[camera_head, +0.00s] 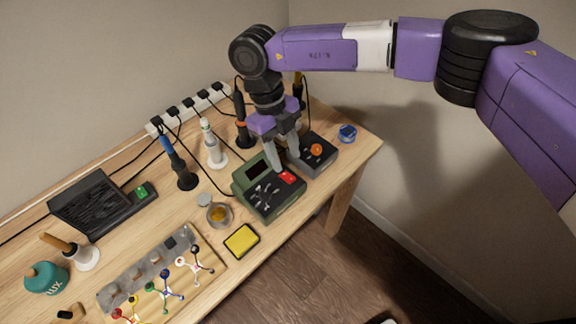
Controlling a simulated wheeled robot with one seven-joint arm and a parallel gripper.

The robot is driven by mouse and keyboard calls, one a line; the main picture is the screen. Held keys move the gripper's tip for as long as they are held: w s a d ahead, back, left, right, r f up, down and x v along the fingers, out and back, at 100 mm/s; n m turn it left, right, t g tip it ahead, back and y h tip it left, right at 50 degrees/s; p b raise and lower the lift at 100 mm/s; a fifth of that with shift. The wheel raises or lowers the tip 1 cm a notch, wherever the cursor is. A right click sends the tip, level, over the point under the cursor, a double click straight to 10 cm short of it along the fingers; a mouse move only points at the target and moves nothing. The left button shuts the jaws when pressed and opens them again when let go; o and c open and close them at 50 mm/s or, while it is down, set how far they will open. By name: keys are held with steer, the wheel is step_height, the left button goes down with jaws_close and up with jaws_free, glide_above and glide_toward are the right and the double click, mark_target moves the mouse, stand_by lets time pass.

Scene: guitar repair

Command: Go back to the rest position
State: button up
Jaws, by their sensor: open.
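My gripper (284,157) points down at the right part of the workbench, with its fingers spread and nothing seen between them. Its fingertips are over or beside a green box (252,207) with a dark screen, several metal controls and a red button (287,178). A grey box (322,160) with an orange knob (317,150) stands close to the right finger. I cannot tell whether a fingertip touches either box. My purple arm reaches in from the right above the bench.
Soldering irons in stands (183,172) and a white bottle (211,143) stand behind. A power strip (188,107) runs along the wall. A yellow sponge (241,240), a small metal bowl (219,214) and a wooden board with colored clips lie in front. A blue coil (347,133) is near the right edge.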

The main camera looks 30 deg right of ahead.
steer(key=shift+v, duration=0.9)
